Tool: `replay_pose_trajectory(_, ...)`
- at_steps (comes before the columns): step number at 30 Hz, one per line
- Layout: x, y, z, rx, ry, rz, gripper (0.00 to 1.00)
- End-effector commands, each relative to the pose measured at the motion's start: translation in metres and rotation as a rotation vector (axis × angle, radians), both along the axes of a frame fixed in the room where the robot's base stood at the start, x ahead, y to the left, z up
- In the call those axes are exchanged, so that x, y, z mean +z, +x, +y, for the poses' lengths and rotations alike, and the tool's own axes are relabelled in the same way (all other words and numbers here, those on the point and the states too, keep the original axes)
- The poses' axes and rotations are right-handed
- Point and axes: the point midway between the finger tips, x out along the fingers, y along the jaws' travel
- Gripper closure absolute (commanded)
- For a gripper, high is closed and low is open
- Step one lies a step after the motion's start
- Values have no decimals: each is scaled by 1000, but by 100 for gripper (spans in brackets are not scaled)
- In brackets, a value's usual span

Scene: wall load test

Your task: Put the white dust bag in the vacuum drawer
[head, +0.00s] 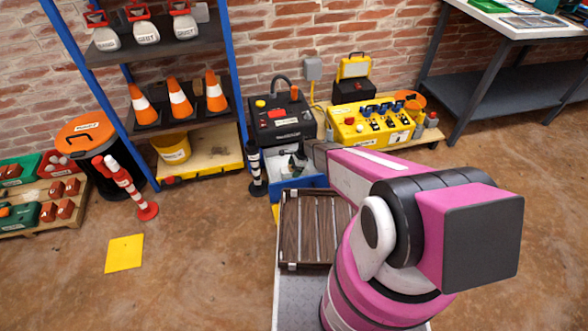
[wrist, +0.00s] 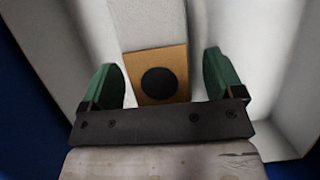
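The white dust bag (wrist: 150,22) shows in the wrist view, with a tan square collar (wrist: 134,66) that has a black round centre. The collar is between my gripper's green fingers (wrist: 163,82), with a visible gap on each side. My gripper is open. Pale walls and blue edges surround the bag, consistent with the vacuum drawer. In the head view the blue drawer (head: 304,183) with a pale inside is pulled out below the black vacuum (head: 281,122). My gripper (head: 292,163) is over or in it; the bag cannot be made out there.
A slatted dark tray (head: 289,232) is in front of the drawer. A black-and-white post (head: 257,168) stands close left of it. A yellow control box (head: 372,127) is at the right. A shelf rack with cones (head: 180,98) is at the left. Open floor lies at left front.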

Motion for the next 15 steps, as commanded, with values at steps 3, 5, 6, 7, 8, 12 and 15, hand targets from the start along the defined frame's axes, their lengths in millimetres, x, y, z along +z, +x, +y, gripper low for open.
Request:
replay_pose_trajectory(3, 0, 0, 0, 0, 0, 0, 13)
replay_pose_trajectory(5, 1, 0, 0, 0, 0, 0, 13)
replay_pose_trajectory(6, 2, 0, 0, 0, 0, 0, 13)
replay_pose_trajectory(7, 3, 0, 0, 0, 0, 0, 13)
replay_pose_trajectory(8, 5, 0, 0, 0, 0, -1, 13)
replay_pose_trajectory(12, 21, 1, -7, -1, 1, -2, 13)
replay_pose_trajectory(15, 39, 2, -14, -1, 1, -2, 13)
